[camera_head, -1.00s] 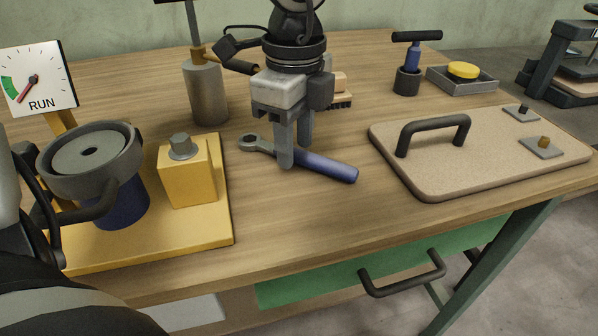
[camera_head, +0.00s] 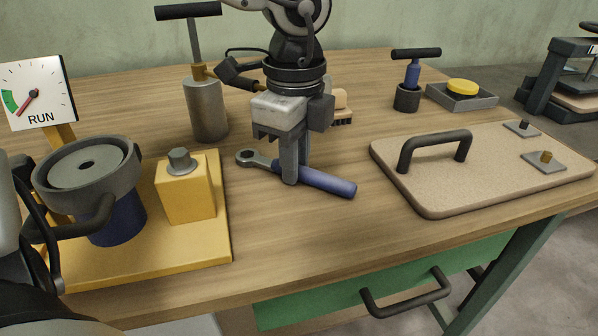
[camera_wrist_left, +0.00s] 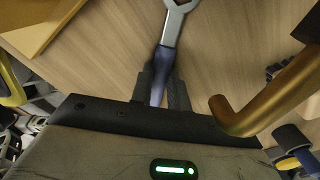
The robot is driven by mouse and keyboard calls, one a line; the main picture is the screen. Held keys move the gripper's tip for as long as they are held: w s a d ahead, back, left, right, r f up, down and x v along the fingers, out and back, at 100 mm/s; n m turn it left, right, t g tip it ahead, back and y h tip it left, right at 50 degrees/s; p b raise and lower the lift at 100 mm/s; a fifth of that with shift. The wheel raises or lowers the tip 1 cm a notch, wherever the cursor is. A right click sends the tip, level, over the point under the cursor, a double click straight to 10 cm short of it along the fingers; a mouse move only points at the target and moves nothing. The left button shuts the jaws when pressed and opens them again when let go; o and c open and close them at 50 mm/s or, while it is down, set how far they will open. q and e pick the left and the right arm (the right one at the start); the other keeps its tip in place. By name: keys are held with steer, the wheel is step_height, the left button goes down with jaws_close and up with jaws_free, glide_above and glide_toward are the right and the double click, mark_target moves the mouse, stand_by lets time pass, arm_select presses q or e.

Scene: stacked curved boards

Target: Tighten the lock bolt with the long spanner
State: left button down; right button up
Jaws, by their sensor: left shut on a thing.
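The long spanner (camera_head: 328,183) lies on the wooden bench, its grey ring head to the left and its blue handle to the right. My left gripper (camera_head: 297,170) points down and is shut on the spanner near where the handle meets the shank. In the left wrist view the blue handle (camera_wrist_left: 161,75) sits between the two dark fingers, with the ring head beyond. The lock bolt (camera_head: 180,161), a grey hex head, stands on top of a yellow block (camera_head: 186,191) left of the spanner, apart from it. My right gripper is not seen.
The yellow base plate (camera_head: 150,265) also carries a grey-rimmed round fixture (camera_head: 88,165) and a RUN gauge (camera_head: 37,93). A pump bottle (camera_head: 206,110) stands behind the spanner. A board with a black handle (camera_head: 435,145) lies to the right. Bench in front of the spanner is clear.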

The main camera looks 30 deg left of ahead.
arm_select(q)
steer(key=shift+r+p, duration=1.2)
steer(key=shift+r, duration=1.85)
steer(key=shift+f, duration=0.1)
steer(key=shift+f+b, duration=1.15)
steer(key=shift+f, duration=1.6)
steer(key=shift+r, duration=0.1)
